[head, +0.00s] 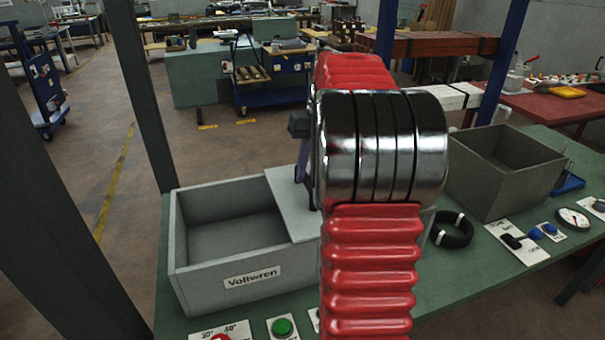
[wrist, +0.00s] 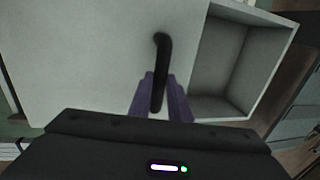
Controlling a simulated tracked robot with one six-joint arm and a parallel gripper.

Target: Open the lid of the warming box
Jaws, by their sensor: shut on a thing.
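The warming box (head: 235,289) is a light grey box labelled "Voltwren" on the green table. Its flat grey lid (head: 290,207) lies across the right part, and the left part of the box is open and looks empty. In the wrist view the lid (wrist: 85,60) fills the left and middle, with the open interior (wrist: 225,65) at right. My gripper (wrist: 160,95) has its purple fingers closed on the black lid handle (wrist: 161,45), one on each side. In the head view my red and chrome arm hides the handle and the lid's right part; a purple finger (head: 303,185) shows beside it.
A darker grey open box (head: 505,165) stands to the right on the green table (head: 480,290). A black coil (head: 452,230), a gauge (head: 573,218) and small switches lie near it. A green button (head: 282,327) is at the front edge. Dark frame posts stand at left and behind.

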